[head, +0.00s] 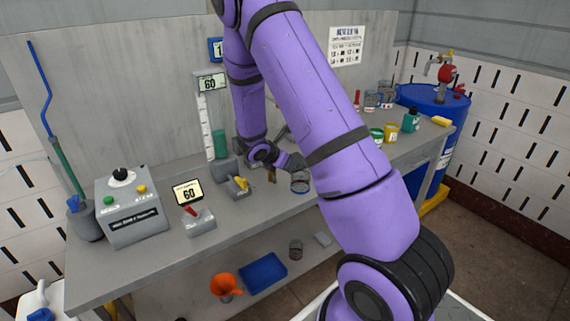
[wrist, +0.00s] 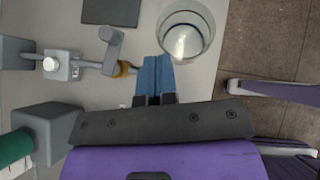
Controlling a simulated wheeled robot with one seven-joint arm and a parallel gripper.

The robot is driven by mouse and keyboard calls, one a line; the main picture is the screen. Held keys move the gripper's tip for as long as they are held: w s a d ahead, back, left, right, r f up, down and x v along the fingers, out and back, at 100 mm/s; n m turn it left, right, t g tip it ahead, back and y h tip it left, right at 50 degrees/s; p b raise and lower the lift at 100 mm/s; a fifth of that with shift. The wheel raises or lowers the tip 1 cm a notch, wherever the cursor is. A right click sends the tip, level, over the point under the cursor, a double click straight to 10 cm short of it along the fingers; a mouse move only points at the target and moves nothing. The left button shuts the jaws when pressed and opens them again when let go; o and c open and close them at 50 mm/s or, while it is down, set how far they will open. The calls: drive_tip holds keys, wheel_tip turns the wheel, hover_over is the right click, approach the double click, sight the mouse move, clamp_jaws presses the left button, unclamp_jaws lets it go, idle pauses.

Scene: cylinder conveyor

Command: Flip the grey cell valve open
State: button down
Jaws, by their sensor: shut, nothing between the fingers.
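In the wrist view a grey valve-like fitting (wrist: 75,66) has a white knob, a short pipe, a raised grey lever (wrist: 112,48) and a yellow ring at its right end. I take it for the grey cell valve. My gripper (wrist: 153,62) has blue fingers, shut and empty, just right of the yellow ring; I cannot tell whether they touch. In the head view my wrist covers most of this spot, and the fingers are hard to make out.
A clear glass jar (wrist: 186,38) stands close beyond the fingers, near the bench's front edge. A green cylinder (head: 220,146) is to the left.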

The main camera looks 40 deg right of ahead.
drive_tip(key=s+a+r, duration=0.3)
drive_tip(key=r, duration=0.1)
drive_tip(key=shift+s+r, duration=0.25)
drive_tip(key=shift+s, duration=0.15)
idle(0.4)
